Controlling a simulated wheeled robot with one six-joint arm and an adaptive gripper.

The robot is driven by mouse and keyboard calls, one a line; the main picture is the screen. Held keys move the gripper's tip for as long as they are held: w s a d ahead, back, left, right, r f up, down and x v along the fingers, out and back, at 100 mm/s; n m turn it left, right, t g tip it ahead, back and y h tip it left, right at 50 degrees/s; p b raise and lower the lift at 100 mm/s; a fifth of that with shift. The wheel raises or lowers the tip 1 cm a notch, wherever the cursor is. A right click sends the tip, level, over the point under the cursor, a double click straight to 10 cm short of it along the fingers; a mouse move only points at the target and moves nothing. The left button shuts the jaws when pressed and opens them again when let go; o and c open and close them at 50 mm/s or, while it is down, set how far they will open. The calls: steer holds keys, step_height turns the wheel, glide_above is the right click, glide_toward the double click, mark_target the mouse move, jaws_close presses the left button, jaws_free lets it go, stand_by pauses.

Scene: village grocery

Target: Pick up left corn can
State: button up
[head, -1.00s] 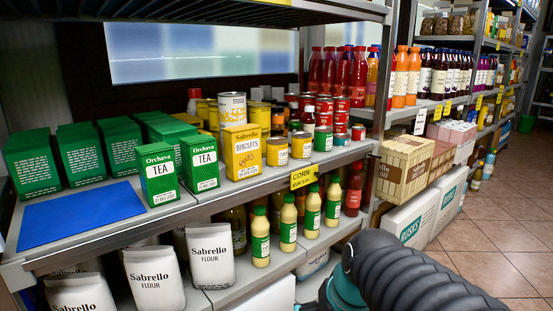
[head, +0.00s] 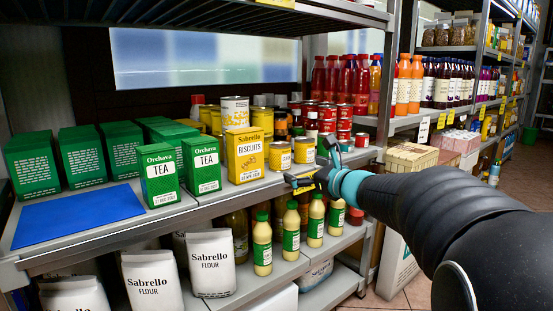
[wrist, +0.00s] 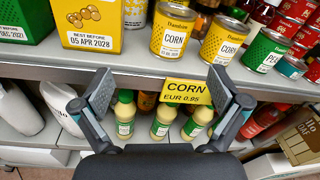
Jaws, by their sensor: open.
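The left corn can (head: 280,156) is a yellow can with a silver top, standing upright on the middle shelf right of the biscuit box. In the wrist view the same left corn can (wrist: 171,40) stands beyond my fingers, its "CORN" label facing me. A second corn can (wrist: 223,41) stands just right of it, and also shows in the head view (head: 304,150). My gripper (wrist: 163,88) is open and empty in front of the shelf edge, apart from both cans. It shows in the head view (head: 314,170) near the price tag.
A yellow biscuit box (wrist: 88,24) stands left of the cans, and a green pea can (wrist: 258,47) stands to their right. The shelf edge carries a yellow corn price tag (wrist: 187,92). Green-labelled bottles (head: 262,243) stand on the shelf below. A blue mat (head: 78,216) lies clear at left.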

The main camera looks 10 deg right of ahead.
mark_target(285, 152)
steer(key=w+m, duration=0.1)
steer(key=w, duration=0.1)
steer(key=w+a+r+m, duration=0.1)
steer(key=w, duration=0.2)
steer(key=w+a+m+t, duration=0.1)
steer(key=w, duration=0.2)
steer(key=shift+w+r+h, duration=0.15)
steer(key=shift+r+h, duration=0.15)
steer(key=shift+p+x, duration=0.6)
steer(key=shift+x, duration=2.15)
steer(key=shift+d, duration=0.1)
steer(key=c, duration=1.3)
steer(key=shift+r, duration=0.1)
steer(key=shift+c, duration=0.8)
steer(key=shift+r, duration=0.1)
